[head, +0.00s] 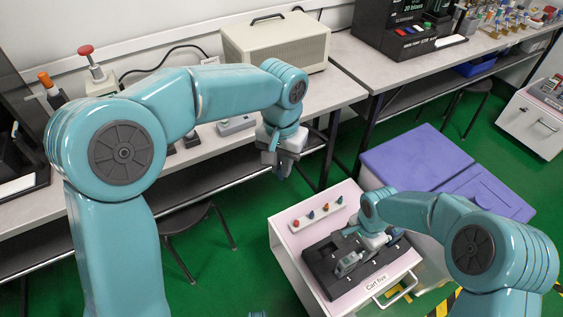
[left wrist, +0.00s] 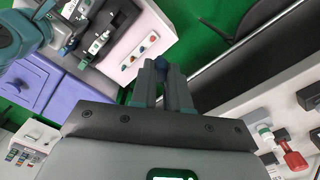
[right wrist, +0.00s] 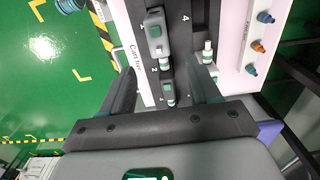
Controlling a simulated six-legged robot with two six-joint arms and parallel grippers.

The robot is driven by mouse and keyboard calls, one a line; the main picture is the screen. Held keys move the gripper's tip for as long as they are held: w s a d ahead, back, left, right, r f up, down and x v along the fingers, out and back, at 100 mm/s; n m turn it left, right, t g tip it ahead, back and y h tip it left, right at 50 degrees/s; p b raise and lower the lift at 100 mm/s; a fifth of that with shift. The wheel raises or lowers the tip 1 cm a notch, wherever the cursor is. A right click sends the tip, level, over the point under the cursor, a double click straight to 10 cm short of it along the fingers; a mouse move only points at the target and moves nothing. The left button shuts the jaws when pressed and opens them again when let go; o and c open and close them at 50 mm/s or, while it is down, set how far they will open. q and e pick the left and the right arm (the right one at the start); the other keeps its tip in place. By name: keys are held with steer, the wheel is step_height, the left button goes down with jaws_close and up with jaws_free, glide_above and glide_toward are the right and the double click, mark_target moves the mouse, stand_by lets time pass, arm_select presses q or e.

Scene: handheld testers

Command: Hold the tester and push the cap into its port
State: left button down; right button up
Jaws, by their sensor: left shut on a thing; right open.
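My left gripper (head: 281,170) hangs in the air left of the cart, in front of the bench. In the left wrist view it is shut on a small dark blue cap (left wrist: 160,67) held at its fingertips. My right gripper (right wrist: 162,78) is open over the black tray (head: 325,281) on the cart. In the right wrist view, a grey tester (right wrist: 155,38) lies in a slot. A part with a white tip and teal band (right wrist: 208,52) shows close to the right finger. Ports are too small to make out.
A white strip (head: 306,222) with several coloured caps lies along the back of the cart top (head: 284,232). A purple-lidded box (head: 410,155) stands behind the cart. The long bench (head: 335,90) runs behind my left arm.

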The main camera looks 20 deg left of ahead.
mark_target(351, 260)
steer(key=shift+f, duration=5.6)
steer(key=c, duration=1)
arm_select(q)
steer(key=shift+f, duration=0.1)
